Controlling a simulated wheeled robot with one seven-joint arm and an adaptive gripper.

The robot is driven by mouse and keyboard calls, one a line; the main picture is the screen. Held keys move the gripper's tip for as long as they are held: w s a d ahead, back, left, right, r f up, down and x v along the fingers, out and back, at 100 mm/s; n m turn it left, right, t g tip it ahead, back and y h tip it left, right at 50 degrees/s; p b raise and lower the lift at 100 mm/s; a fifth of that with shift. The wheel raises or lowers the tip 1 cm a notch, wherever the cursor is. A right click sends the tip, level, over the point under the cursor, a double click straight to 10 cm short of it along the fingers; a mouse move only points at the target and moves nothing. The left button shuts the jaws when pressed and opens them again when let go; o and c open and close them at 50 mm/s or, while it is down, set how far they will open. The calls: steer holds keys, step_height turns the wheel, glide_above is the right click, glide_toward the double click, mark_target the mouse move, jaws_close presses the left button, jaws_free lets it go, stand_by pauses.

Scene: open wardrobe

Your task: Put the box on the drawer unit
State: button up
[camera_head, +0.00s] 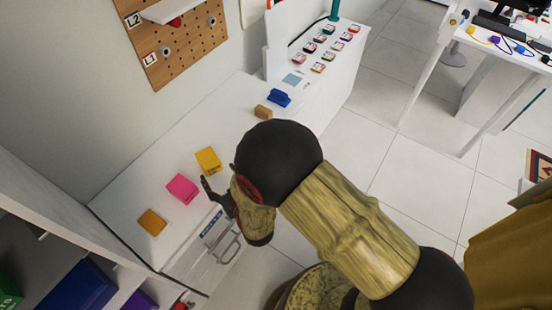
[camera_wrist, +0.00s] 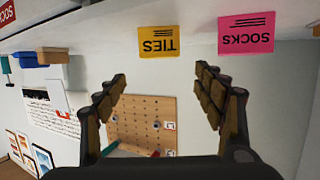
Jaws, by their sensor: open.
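The white drawer unit (camera_head: 130,215) stands along the wall, with metal handles on its front. On its top sit a yellow block (camera_head: 208,160), a pink block (camera_head: 182,188) and an orange block (camera_head: 152,222). In the wrist view, upside-down labels read TIES on the yellow block (camera_wrist: 159,42) and SOCKS on the pink block (camera_wrist: 246,33). My gripper (camera_head: 212,192) is by the unit's front edge, near the pink and yellow blocks. Its fingers (camera_wrist: 160,80) are apart with nothing between them. I cannot tell which object is the task's box.
A blue box (camera_head: 75,287), a green box (camera_head: 8,292) and a purple box (camera_head: 140,300) sit in the open wardrobe at lower left. A blue item (camera_head: 279,98) and a brown block (camera_head: 263,111) lie farther along the white top. A pegboard (camera_head: 172,38) hangs above.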

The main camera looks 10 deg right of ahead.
steer(key=shift+w+r, duration=0.2)
steer(key=shift+r, duration=0.05)
steer(key=w+d+r+m+g+h, duration=0.35)
steer(key=d+r, duration=0.95)
steer(key=r, duration=0.5)
steer(key=s+d+r+g+h, duration=0.1)
steer(key=s+d+r, duration=0.75)
steer(key=d, duration=0.25)
steer(key=s+d+r+m+g+h, duration=0.1)
steer(key=s+d, duration=0.3)
steer(key=s, duration=0.3)
steer(key=s+d+r+m+g+h, duration=0.1)
steer(key=s+d, duration=0.3)
steer(key=s, duration=0.4)
steer(key=shift+s+r+g, duration=0.25)
steer(key=shift+r+g, duration=0.2)
steer(key=shift+r, duration=0.05)
steer(key=shift+c, duration=0.5)
